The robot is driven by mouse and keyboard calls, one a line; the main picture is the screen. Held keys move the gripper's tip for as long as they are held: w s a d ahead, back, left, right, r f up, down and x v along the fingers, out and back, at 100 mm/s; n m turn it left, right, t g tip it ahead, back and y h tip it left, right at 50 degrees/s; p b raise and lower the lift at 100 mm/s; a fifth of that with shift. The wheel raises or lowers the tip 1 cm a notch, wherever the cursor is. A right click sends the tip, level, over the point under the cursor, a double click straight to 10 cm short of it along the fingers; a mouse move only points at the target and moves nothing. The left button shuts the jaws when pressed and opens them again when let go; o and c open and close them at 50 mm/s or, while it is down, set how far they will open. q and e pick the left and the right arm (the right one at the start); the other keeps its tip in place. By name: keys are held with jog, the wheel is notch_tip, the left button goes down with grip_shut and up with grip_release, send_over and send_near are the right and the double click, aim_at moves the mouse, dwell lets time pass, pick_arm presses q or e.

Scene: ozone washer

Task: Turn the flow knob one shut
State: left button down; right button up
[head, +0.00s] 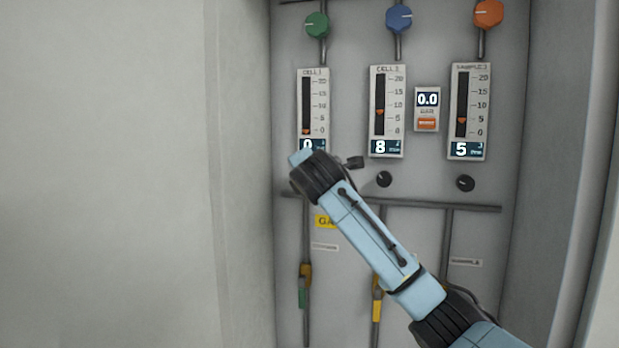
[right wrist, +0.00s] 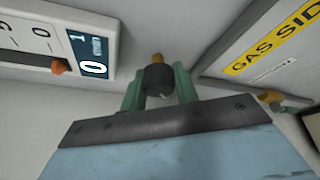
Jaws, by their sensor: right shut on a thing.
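The black flow knob one (right wrist: 157,79) sits on the panel below the first cell meter (head: 313,100). In the right wrist view it is between the two green fingers of my right gripper (right wrist: 159,88), which is shut on it. In the head view my right wrist hides this knob and the fingers. The first meter's orange marker is at the bottom by 0 and its display (right wrist: 92,57) reads 0. My left gripper is not in view.
The second meter (head: 387,111) reads 8 and the third (head: 468,110) reads 5, with black knobs (head: 384,179) and (head: 465,183) below. Green (head: 317,25), blue (head: 399,18) and orange (head: 488,13) knobs are above. A horizontal pipe (head: 470,206) runs below. A pale wall (head: 110,180) stands at left.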

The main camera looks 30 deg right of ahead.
jog(key=shift+n, duration=0.3)
jog(key=o, duration=1)
jog(key=b+v, duration=0.3)
jog(key=v, duration=1)
jog(key=shift+s+a+r+b, duration=0.15)
jog(key=shift+r+b, duration=0.05)
jog(key=shift+b, duration=0.2)
